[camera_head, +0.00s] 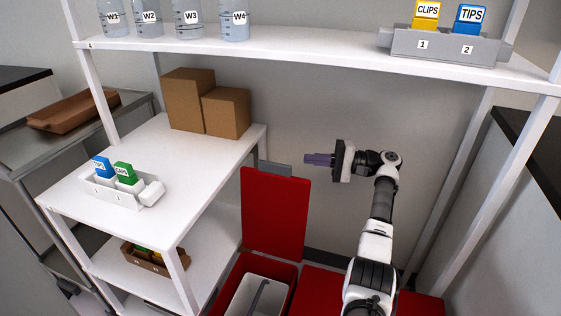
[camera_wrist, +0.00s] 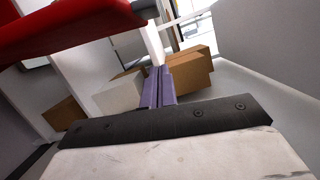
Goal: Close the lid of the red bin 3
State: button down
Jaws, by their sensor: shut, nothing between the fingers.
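A red bin (camera_head: 285,265) stands on the floor at the bottom centre of the head view, with its red lid (camera_head: 275,210) raised upright. A grey tab (camera_head: 275,168) sits at the lid's top edge. The bin shows a pale inner liner, and no number is legible. My gripper (camera_head: 308,159) is just right of the lid's top corner and a little higher, with its purple fingers shut and empty, pointing left. In the wrist view, the fingers (camera_wrist: 158,86) are together and the red lid (camera_wrist: 65,32) crosses the upper left, apart from them.
Other red bins with flat red tops (camera_head: 320,284) stand to the right, partly behind my arm. A white shelf unit (camera_head: 205,165) with cardboard boxes (camera_head: 187,100) is at left. An upper shelf (camera_head: 300,55) holds bottles and a grey rack (camera_head: 440,45). A grey wall is behind.

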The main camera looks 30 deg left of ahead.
aim_at(281, 164)
jog(key=shift+s+a+r+p, duration=0.15)
jog(key=shift+s+a+p, duration=0.05)
jog(key=shift+s+a, duration=0.9)
jog(key=shift+s+a+r+p, duration=0.1)
jog(key=shift+s+a+p, duration=0.15)
jog(key=shift+s+a, duration=0.9)
jog(key=shift+s+a+r+p, duration=0.2)
jog(key=shift+s+a, duration=0.45)
jog(key=shift+s, duration=0.9)
